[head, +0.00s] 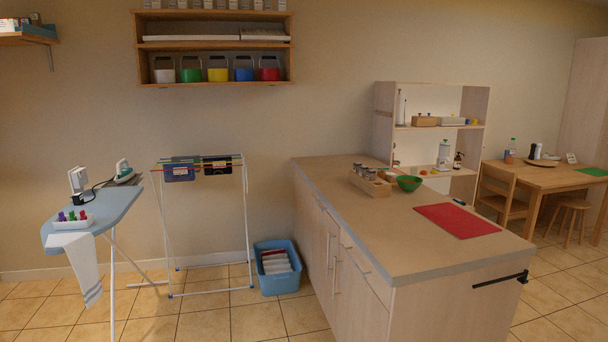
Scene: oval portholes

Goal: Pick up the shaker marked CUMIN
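Several small shakers or jars with grey lids (370,173) stand at a wooden rack (374,190) on the counter, beside a green bowl. Their labels are too small to read, so I cannot tell which one is marked CUMIN. Neither of my grippers shows in the head view.
The counter (345,214) also holds the green bowl (409,183) and a red mat (457,220). A black bar (500,279) juts from its near end. An ironing board (112,212), drying rack (205,210) and blue basket (279,279) stand left. Tiled floor is free in front.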

